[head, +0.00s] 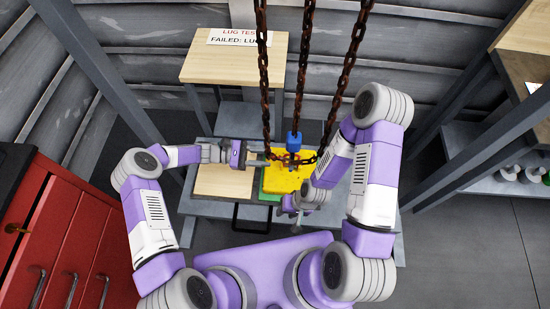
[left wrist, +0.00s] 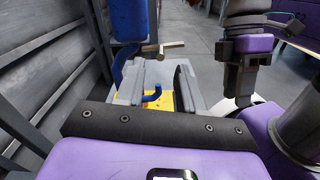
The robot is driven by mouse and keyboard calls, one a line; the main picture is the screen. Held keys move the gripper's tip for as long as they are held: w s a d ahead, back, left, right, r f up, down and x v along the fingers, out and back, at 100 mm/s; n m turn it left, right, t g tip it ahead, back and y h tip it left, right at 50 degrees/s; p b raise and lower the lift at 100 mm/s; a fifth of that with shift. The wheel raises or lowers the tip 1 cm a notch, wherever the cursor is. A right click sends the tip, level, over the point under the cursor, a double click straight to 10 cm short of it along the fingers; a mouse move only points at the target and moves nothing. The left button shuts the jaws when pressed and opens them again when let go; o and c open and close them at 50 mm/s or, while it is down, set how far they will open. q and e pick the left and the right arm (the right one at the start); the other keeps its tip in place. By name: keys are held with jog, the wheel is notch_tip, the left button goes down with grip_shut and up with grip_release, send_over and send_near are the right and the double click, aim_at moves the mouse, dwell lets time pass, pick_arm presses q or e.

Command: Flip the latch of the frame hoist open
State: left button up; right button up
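The blue block of the frame hoist (head: 294,142) hangs on a rusty chain above a yellow plate (head: 285,182). In the left wrist view, the blue hoist body (left wrist: 130,20) is at the top, with a brownish T-shaped bar (left wrist: 164,47) beside it, possibly the latch lever. A blue hook (left wrist: 152,97) shows lower, over yellow. My left gripper (left wrist: 160,85) has its fingers apart, on either side of the view to the hook, with nothing clearly between them. My right gripper (head: 288,205) is at the plate's near side; its fingertips are too small to read.
Rusty chains (head: 263,75) hang around the block. A wooden board (head: 224,181) lies left of the plate on a grey bench. A red cabinet (head: 70,235) stands left. A wooden stand (head: 235,58) with a sign is behind. A shelf (head: 500,170) is right.

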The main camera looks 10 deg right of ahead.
pick_arm(q)
jog(key=shift+x, duration=2.2)
grip_shut()
